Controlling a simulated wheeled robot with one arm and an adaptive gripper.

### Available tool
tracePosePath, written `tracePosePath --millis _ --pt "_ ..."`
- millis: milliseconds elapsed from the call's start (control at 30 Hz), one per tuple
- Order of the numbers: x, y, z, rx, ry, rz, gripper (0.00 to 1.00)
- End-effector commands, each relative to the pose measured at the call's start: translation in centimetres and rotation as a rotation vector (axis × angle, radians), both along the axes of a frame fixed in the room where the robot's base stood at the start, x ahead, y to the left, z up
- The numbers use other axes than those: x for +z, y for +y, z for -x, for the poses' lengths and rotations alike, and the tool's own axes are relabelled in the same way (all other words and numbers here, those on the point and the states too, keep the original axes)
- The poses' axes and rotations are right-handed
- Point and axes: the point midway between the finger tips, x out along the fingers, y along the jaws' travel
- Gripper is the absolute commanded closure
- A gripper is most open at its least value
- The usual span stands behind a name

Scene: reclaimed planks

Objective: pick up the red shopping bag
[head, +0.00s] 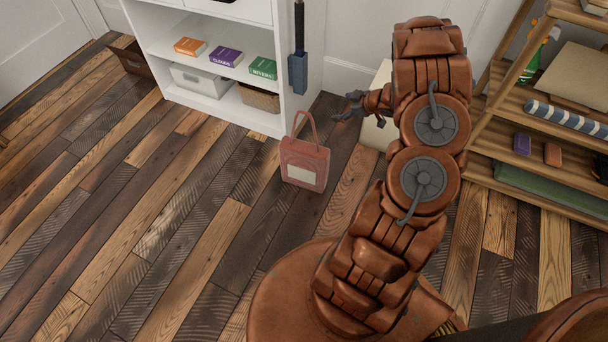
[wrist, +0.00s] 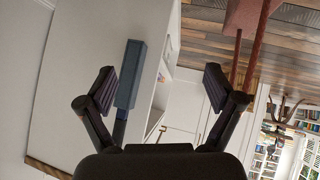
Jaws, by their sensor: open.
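The red shopping bag (head: 304,166) stands upright on the plank floor in the head view, in front of the white shelf unit's right end. Its looped handle stands up above it. In the wrist view, which is turned over, part of the bag (wrist: 245,14) shows at the top right, cut by the edge, with its handle by the right finger. My gripper (head: 350,106) is to the right of the handle and looks higher than the bag. In the wrist view my gripper (wrist: 160,88) has its fingers wide apart, with nothing held between them.
The white shelf unit (head: 262,122) holds books, a white bin and a basket. A blue tool with a dark handle (head: 298,74) hangs on its side. A wooden rack (head: 493,140) stands at the right. The floor left of the bag is clear.

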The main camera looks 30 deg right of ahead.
Motion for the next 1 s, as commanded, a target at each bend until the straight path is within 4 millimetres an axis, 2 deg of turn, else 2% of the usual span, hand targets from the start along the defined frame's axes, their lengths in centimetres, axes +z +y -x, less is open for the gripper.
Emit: tracePosePath --millis 33,100,200,300,433,567,1000 --pt "-3.6 0.9 0.7 0.031 -0.022 -0.057 0.08" --pt "-5.9 2.4 1.5 0.076 -0.055 -0.129 0.08" --pt "-8.6 4.7 2.7 0.133 -0.098 -0.228 0.08" --pt "-10.2 6.4 3.6 0.176 -0.134 -0.305 0.08" --pt "-11.0 7.7 4.4 0.21 -0.165 -0.366 0.08" --pt "-11.3 8.4 4.4 0.225 -0.18 -0.389 0.08" --pt "-13.4 11.3 1.5 0.227 -0.176 -0.391 0.08"
